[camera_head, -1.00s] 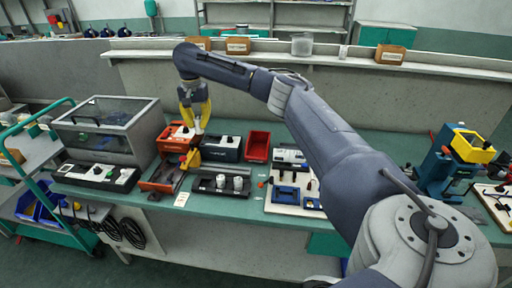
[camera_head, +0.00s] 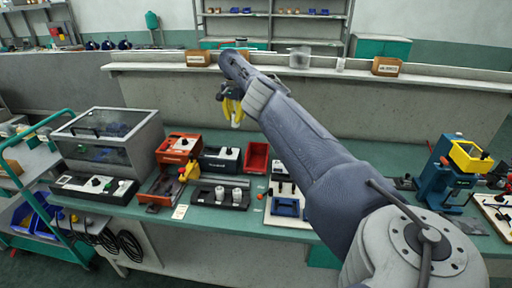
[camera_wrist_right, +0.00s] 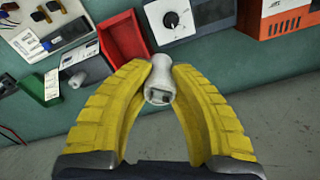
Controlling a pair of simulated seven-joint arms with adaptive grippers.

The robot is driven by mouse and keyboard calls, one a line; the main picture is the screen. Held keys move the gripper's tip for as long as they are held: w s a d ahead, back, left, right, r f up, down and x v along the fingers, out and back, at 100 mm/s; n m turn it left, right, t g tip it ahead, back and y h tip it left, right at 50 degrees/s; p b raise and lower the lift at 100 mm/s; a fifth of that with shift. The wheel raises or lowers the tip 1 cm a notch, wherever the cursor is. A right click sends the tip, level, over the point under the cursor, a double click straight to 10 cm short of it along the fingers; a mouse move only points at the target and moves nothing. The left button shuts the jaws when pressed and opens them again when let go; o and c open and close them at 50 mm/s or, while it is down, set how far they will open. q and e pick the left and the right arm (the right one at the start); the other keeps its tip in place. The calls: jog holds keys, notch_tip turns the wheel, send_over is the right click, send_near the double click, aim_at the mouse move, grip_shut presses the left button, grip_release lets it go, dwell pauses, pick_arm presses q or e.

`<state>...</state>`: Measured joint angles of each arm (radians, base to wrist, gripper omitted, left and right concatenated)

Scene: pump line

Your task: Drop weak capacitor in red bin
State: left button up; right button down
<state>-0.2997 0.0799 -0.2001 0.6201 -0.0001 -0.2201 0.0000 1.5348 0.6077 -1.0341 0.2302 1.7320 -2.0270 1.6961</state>
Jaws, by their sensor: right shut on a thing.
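My right gripper (camera_head: 234,112) has yellow fingers and is shut on a small white cylindrical capacitor (camera_wrist_right: 159,80). The capacitor also shows at the fingertips in the head view (camera_head: 237,123). It is held in the air above the bench. The red bin (camera_head: 256,157) is an open tray on the bench, to the lower right of the gripper in the head view. My left gripper is not in view.
A black-and-white tester (camera_head: 220,159) stands left of the bin, with an orange unit (camera_head: 178,147) beyond it. A white board with blue trays (camera_head: 287,206) is at the right.

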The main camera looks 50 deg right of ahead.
jog(key=shift+m, duration=0.5)
jog(key=shift+s+d+f, duration=0.25)
jog(key=shift+s+d, duration=0.1)
jog(key=shift+d, duration=0.25)
jog(key=shift+s+d+f, duration=0.3)
jog(key=shift+d, duration=0.25)
jog(key=shift+s+d+f, duration=0.25)
jog(key=shift+s+d, duration=0.1)
jog(key=shift+d, duration=0.25)
jog(key=shift+d, duration=0.1)
jog(key=shift+s+d+f, duration=0.1)
jog(key=shift+s+d, duration=0.05)
jog(key=shift+s+d+f+m, duration=0.2)
jog(key=shift+s+d, duration=0.1)
jog(key=shift+d, duration=0.15)
jog(key=shift+s+d+f+m, duration=0.15)
jog(key=shift+s+d+m, duration=0.1)
jog(key=shift+d, duration=0.15)
jog(key=shift+f, duration=0.15)
jog(key=shift+s+d, duration=0.2)
jog(key=shift+d, duration=0.05)
jog(key=shift+s+d+f, duration=0.1)
jog(key=shift+d+f, duration=0.1)
jog(key=shift+d, duration=0.05)
